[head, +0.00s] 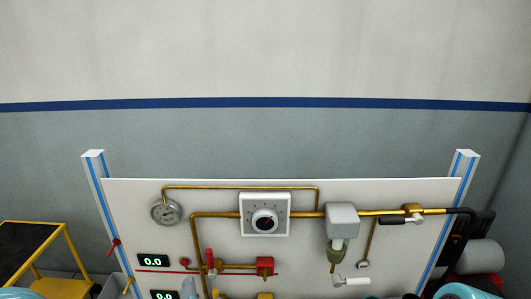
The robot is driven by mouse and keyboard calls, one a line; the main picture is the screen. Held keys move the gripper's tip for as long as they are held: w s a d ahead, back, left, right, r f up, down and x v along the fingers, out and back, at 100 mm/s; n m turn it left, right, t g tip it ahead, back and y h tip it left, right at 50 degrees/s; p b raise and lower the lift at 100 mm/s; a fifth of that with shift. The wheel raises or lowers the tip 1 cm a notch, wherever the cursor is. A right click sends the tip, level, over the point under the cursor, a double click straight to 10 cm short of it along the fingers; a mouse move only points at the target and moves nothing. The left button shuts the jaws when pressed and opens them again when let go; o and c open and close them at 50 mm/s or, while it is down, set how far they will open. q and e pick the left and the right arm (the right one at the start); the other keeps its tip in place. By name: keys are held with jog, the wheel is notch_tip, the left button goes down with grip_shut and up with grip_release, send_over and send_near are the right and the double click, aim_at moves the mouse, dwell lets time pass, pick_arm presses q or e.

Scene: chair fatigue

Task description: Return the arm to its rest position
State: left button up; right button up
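Neither gripper can be made out in the head view. Rounded teal and white parts, which look like my own body, show at the bottom left and bottom right edges. The view faces a white panel (330,190) with brass pipes, held between two white posts with blue stripes. The panel's lower part is cut off by the frame.
A yellow-framed cart (62,236) with a dark top stands at the left. Two displays reading 0.0 (152,261) and small red valve handles (210,259) are on the panel's lower left. A grey cylinder (482,256) and black parts are at the right. The wall above is bare.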

pick_arm(q)
jog(key=s+a+f+n+g+h, duration=0.1)
jog(key=s+a+f+g, duration=0.2)
jog(key=f, duration=0.7)
jog(key=s+a+f+n+g+h, duration=0.1)
jog(key=a+f+g, duration=0.25)
jog(key=f, duration=0.75)
jog(key=s+d+f+n+g+h, duration=0.3)
jog(key=s+f, duration=0.1)
jog(key=s, duration=0.4)
jog(key=s+d+f+n+g+h, duration=0.3)
jog(key=s+d+f+n+g, duration=0.1)
jog(key=s, duration=0.3)
jog(key=shift+s+f+h, duration=0.3)
jog(key=shift+s+f, duration=0.05)
jog(key=shift+f, duration=0.35)
jog(key=shift+d+g, duration=0.15)
jog(key=shift+g, duration=0.1)
